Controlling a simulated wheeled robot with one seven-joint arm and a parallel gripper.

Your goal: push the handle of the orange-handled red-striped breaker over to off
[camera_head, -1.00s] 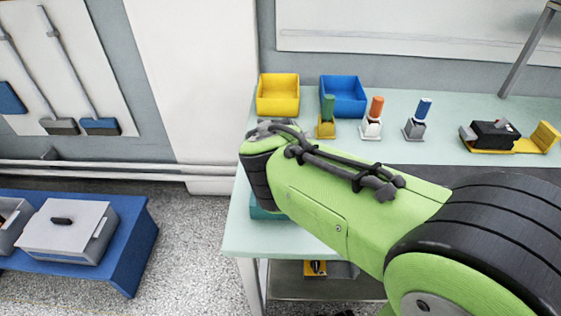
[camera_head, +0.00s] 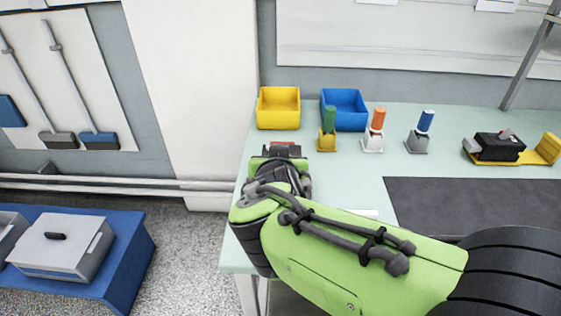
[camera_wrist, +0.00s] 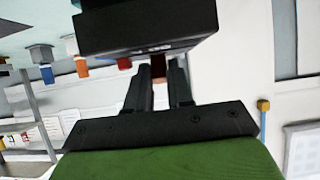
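My gripper (camera_wrist: 161,82) shows in the wrist view with a gap between its two dark fingers. A black block (camera_wrist: 145,25) with small markings stands close beyond the fingertips and hides part of the view. A small brown-orange piece (camera_wrist: 158,69) shows between the fingertips; I cannot tell if they touch it. A dark red piece (camera_wrist: 124,63) shows at the block's edge, left of the fingers. In the head view, a dark device with red on it (camera_head: 284,149) shows just beyond my wrist, mostly hidden. I cannot make out a stripe or the handle's position.
Upright green (camera_head: 329,120), orange (camera_head: 379,118) and blue (camera_head: 426,120) pieces stand in small holders to the right. Yellow (camera_head: 278,122) and blue bins (camera_head: 345,118) stand behind. A black device on a yellow base (camera_head: 497,147) is farther right. A dark mat (camera_head: 470,205) lies in front.

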